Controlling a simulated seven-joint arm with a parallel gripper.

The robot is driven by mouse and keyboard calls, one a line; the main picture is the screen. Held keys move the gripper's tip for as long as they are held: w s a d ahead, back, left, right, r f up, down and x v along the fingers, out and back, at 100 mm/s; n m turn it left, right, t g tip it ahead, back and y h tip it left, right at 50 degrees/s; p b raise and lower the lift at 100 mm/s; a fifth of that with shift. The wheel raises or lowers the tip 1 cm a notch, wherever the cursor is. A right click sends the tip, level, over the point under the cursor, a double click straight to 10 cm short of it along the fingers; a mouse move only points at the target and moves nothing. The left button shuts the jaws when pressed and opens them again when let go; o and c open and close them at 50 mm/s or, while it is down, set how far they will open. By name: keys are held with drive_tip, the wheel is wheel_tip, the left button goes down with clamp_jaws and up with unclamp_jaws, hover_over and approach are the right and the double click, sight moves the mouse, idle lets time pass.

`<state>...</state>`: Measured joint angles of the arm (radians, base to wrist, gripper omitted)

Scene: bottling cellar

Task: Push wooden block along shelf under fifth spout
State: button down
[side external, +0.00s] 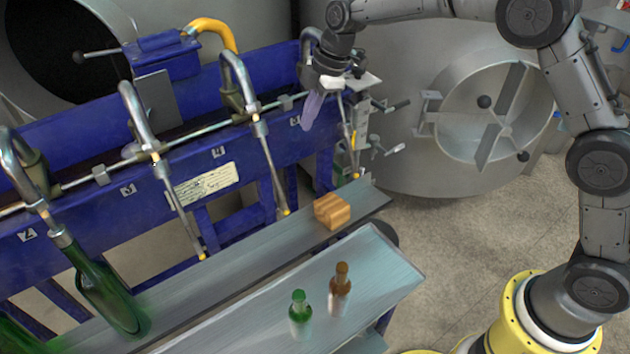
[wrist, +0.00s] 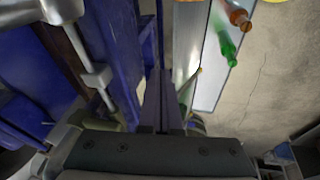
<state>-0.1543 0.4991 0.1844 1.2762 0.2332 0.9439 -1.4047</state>
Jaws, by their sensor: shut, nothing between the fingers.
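The wooden block (side external: 332,211) sits on the long grey shelf (side external: 235,256) near its right end. In the side view it lies between a spout tip (side external: 286,211) on its left and the rightmost spout tip (side external: 355,174). The closed fingers also show in the wrist view (wrist: 165,112). I do not make out the block in the wrist view.
A green bottle (side external: 106,292) leans under a left spout. A lower front shelf (side external: 390,268) carries a small green bottle (side external: 300,315) and a brown bottle (side external: 340,290). The blue frame (side external: 75,240) with metal spouts and rods crowds my gripper. The shelf left of the block looks clear until the green bottle.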

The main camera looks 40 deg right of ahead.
drive_tip(key=g+h, duration=0.1)
drive_tip(key=h, duration=0.1)
hover_over(324, 209)
drive_tip(key=w+a, duration=0.3)
drive_tip(key=a, duration=0.1)
wheel_tip(324, 209, down, 10)
drive_tip(key=shift+n+g+h, duration=0.3)
drive_tip(key=shift+n+g, duration=0.2)
drive_tip(key=shift+g, duration=0.3)
drive_tip(key=s+f, duration=0.1)
drive_tip(key=f, duration=0.5)
drive_tip(key=s+a+f, duration=0.1)
drive_tip(key=f, duration=0.5)
drive_tip(key=a+f, duration=0.1)
drive_tip(key=f, duration=0.6)
drive_tip(key=shift+s+f, duration=0.1)
drive_tip(key=shift+s, duration=0.3)
drive_tip(key=d, duration=0.2)
drive_tip(key=shift+d+f, duration=0.35)
drive_tip(key=shift+d, duration=0.65)
drive_tip(key=shift+d, duration=0.1)
drive_tip(key=shift+s+d, duration=0.1)
drive_tip(key=shift+d, duration=0.8)
